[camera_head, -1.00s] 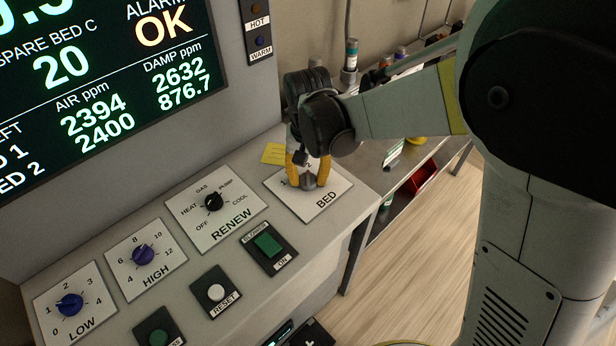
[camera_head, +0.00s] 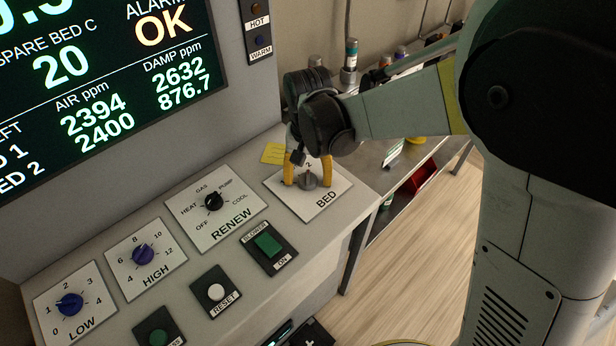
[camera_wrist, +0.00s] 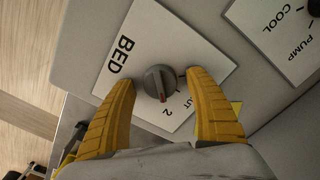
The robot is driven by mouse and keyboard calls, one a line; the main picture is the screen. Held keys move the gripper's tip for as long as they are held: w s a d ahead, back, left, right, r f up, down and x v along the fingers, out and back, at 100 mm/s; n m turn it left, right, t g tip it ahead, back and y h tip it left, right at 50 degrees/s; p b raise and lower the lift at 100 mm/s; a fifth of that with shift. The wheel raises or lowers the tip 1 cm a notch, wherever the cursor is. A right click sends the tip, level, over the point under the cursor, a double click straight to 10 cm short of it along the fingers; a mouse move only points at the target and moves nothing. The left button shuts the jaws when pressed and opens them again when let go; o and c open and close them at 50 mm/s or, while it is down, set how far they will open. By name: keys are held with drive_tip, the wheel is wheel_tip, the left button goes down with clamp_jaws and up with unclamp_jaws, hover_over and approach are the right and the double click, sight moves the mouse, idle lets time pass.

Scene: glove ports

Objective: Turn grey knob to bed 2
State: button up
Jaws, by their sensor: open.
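The grey knob (camera_head: 310,181) stands on the white BED plate (camera_head: 326,205) at the right end of the console. In the wrist view the knob (camera_wrist: 160,82) has a red mark on its edge, which points at or very near the printed 2. Part of another label, ending in "UT", shows beside the 2. My gripper (camera_head: 307,184) is open, with its yellow fingers on either side of the knob. In the wrist view both fingers of my gripper (camera_wrist: 160,77) stand clear of the knob. The finger on the left covers some of the plate.
The black RENEW knob (camera_head: 213,202) and the green BLOWER switch (camera_head: 268,244) are close by on the left. Blue HIGH (camera_head: 143,255) and LOW (camera_head: 70,304) knobs are further left. A yellow note (camera_head: 274,153) lies behind the BED plate. A metal bench with bottles stands behind on the right.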

sight(308, 177)
drive_tip(key=shift+r, duration=0.1)
wheel_tip(308, 177, up, 12)
idle(0.4)
